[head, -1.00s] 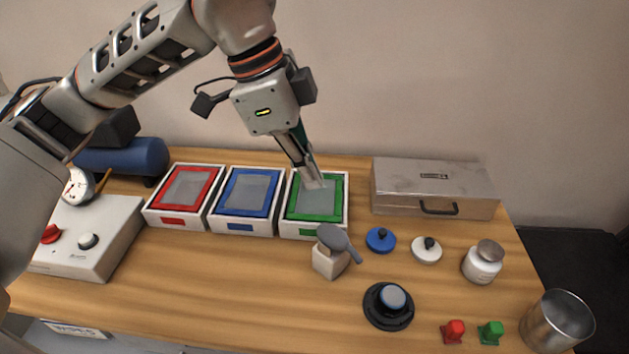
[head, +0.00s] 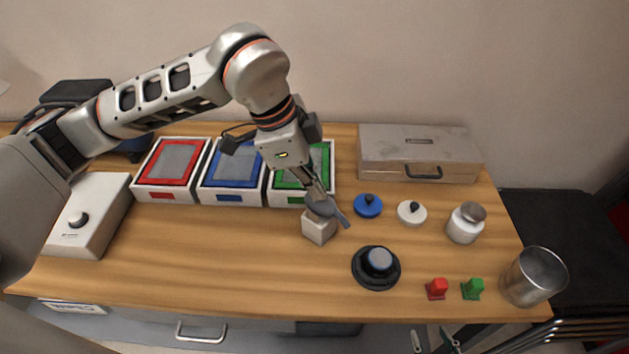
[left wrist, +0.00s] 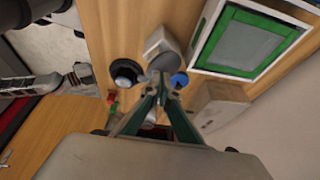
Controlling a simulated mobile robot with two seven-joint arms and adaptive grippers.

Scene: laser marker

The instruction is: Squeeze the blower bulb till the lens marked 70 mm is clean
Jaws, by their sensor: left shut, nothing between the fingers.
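The grey blower bulb (head: 320,208), with its nozzle pointing to the lower right, sits on a small pale block (head: 318,229) in the head view. The bulb also shows in the left wrist view (left wrist: 163,62). My left gripper (head: 319,195) is shut and empty, its fingertips at the top of the bulb; I cannot tell if they touch it. A black round mount with a grey-blue top (head: 378,265) stands right of the block. No 70 mm marking is legible, so I cannot tell which thing is that lens. My right gripper (head: 435,340) shows at the bottom edge, fingers apart.
Red (head: 168,165), blue (head: 232,198) and green (head: 290,197) framed trays stand behind the block. A blue lid (head: 368,206), white lid (head: 411,212), jar (head: 463,226), red and green pieces and metal cup (head: 534,277) lie to the right. A metal case (head: 420,165) stands behind. Front-left wood is clear.

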